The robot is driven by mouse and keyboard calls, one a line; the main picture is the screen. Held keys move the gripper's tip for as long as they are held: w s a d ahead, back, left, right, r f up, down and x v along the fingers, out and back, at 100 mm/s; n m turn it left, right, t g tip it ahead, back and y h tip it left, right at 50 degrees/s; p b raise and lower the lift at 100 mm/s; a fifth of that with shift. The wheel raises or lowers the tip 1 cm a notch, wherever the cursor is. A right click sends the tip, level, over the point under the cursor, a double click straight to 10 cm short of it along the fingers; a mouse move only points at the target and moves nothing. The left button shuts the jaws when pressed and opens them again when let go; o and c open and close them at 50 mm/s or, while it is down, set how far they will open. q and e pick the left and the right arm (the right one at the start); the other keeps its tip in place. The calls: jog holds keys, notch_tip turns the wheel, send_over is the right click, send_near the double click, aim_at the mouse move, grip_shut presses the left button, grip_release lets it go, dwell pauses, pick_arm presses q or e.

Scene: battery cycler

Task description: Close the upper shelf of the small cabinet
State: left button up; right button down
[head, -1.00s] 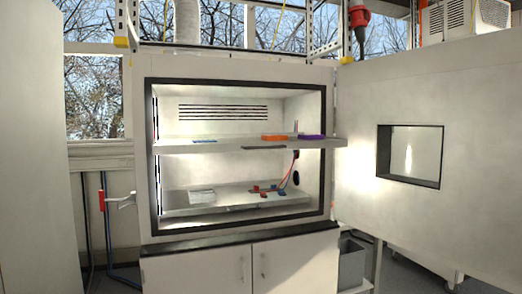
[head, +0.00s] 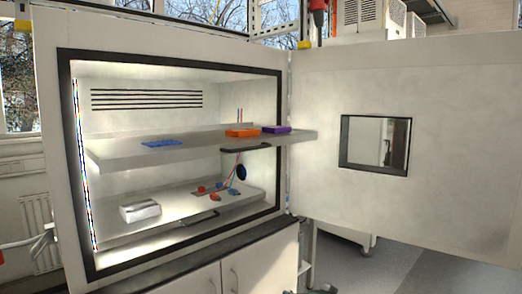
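The small cabinet (head: 180,62) stands at the left and centre with its door (head: 430,190) swung wide open to the right. Its upper shelf (head: 190,150) is pulled out, and its front edge and right corner reach past the dark frame. A dark handle (head: 246,148) sits on the shelf's front edge. On this shelf are a blue flat item (head: 162,143), an orange block (head: 242,132) and a purple block (head: 276,129). Neither gripper can be clearly made out in the head view.
The lower shelf (head: 130,229) holds a white box (head: 140,210) and small red and blue parts with wires. The open door has a square window (head: 375,143) and fills the right side. Grey floor (head: 440,265) is free at the lower right.

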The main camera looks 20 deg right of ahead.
jog(key=s+a+r+t+y+p, duration=0.1)
jog(key=s+r+t+y, duration=0.2)
jog(key=r, duration=1.8)
jog(key=s+a+r+t+y+p, duration=0.1)
jog(key=s+r+t+y, duration=0.15)
jog(key=r, duration=1.85)
pick_arm(q)
notch_tip(320, 180, up, 8)
jog(key=p, duration=0.5)
jog(key=shift+p, duration=0.3)
pick_arm(e)
jog(key=x, duration=1.3)
jog(key=shift+w+a+r+m, duration=0.15)
jog(key=shift+w+m, duration=0.1)
jog(key=shift+m, duration=0.05)
pick_arm(q)
jog(key=shift+w, duration=0.1)
